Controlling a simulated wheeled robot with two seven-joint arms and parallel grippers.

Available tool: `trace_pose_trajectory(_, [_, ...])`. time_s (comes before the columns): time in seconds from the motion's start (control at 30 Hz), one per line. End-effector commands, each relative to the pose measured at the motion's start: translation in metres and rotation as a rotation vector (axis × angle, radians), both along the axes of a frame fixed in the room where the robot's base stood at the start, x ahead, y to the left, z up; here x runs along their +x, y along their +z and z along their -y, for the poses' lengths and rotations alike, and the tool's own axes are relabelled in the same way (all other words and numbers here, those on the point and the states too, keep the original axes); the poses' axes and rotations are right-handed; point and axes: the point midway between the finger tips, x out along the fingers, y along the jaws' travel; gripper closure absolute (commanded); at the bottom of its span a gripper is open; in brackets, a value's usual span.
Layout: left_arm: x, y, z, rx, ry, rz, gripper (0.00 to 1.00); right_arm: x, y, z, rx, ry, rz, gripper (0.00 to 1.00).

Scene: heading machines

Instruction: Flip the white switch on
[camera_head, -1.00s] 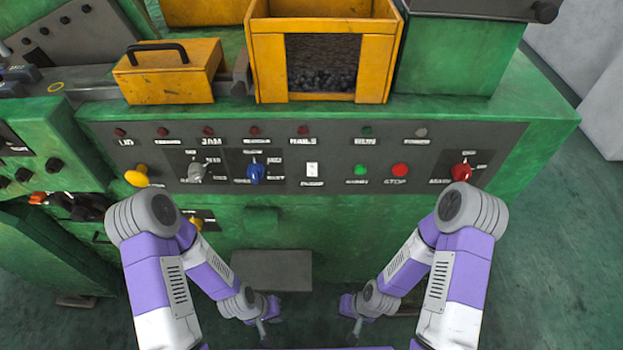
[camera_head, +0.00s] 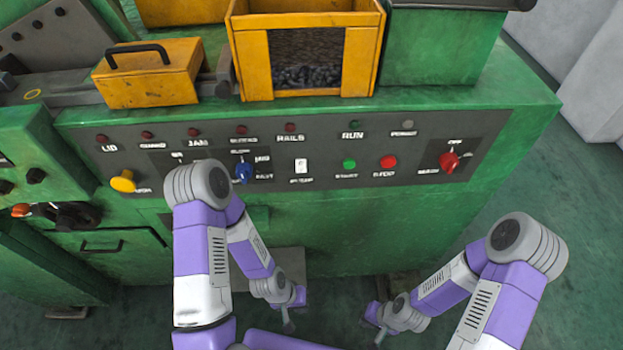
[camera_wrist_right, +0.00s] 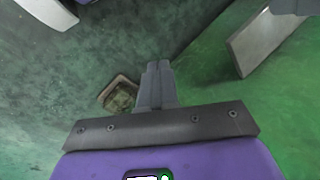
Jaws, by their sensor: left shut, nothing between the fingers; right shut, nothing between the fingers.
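My left gripper (camera_head: 290,328) hangs low in front of the machine, well below the panel, shut and empty. My right gripper (camera_head: 377,340) is also low, right of the left one, shut and empty. In the right wrist view its closed fingers (camera_wrist_right: 156,72) point at the floor and touch nothing.
Close to the switch are a blue knob (camera_head: 243,172), a green button (camera_head: 349,163) and a red button (camera_head: 388,162). A red knob (camera_head: 449,161) and a yellow button (camera_head: 123,181) sit farther out. A yellow bin (camera_head: 302,96) stands above. Open floor lies to the right.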

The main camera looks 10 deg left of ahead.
Motion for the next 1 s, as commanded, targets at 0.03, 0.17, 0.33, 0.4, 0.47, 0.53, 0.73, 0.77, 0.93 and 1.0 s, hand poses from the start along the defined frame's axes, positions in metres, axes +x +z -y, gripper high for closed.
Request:
trace_pose_trajectory(0.03, [0.0, 0.0, 0.0, 0.0, 0.0, 0.0, 1.0, 0.0, 0.0, 0.0, 0.0, 0.0, 0.0, 1.0])
trace_pose_trajectory(0.17, [0.0, 0.0, 0.0, 0.0, 0.0, 0.0, 1.0, 0.002, 0.001, -0.001, -0.007, 0.016, 0.013, 1.0])
trace_pose_trajectory(0.33, [0.0, -0.003, 0.0, 0.0, 0.0, 0.0, 1.0, 0.023, 0.011, -0.007, -0.082, 0.167, 0.14, 1.0])
trace_pose_trajectory(0.4, [0.0, -0.004, 0.0, 0.0, 0.0, 0.0, 1.0, 0.039, 0.02, -0.012, -0.139, 0.278, 0.235, 1.0])
trace_pose_trajectory(0.47, [0.0, -0.006, 0.0, 0.0, 0.0, 0.0, 1.0, 0.054, 0.031, -0.019, -0.199, 0.383, 0.33, 1.0])
trace_pose_trajectory(0.53, [0.0, -0.007, 0.0, 0.0, 0.0, 0.0, 1.0, 0.071, 0.047, -0.028, -0.273, 0.508, 0.442, 1.0])
trace_pose_trajectory(0.73, [0.0, -0.012, 0.0, 0.0, 0.0, 0.0, 1.0, 0.111, 0.105, -0.065, -0.501, 0.838, 0.762, 1.0])
trace_pose_trajectory(0.77, [0.0, -0.012, 0.0, 0.0, 0.0, 0.0, 1.0, 0.115, 0.115, -0.072, -0.537, 0.884, 0.808, 1.0])
trace_pose_trajectory(0.93, [0.0, -0.016, 0.0, 0.0, 0.0, 0.0, 1.0, 0.128, 0.179, -0.112, -0.76, 1.115, 1.064, 1.0])
trace_pose_trajectory(1.0, [0.0, -0.018, 0.0, 0.0, 0.0, 0.0, 1.0, 0.127, 0.208, -0.13, -0.86, 1.195, 1.164, 1.0])
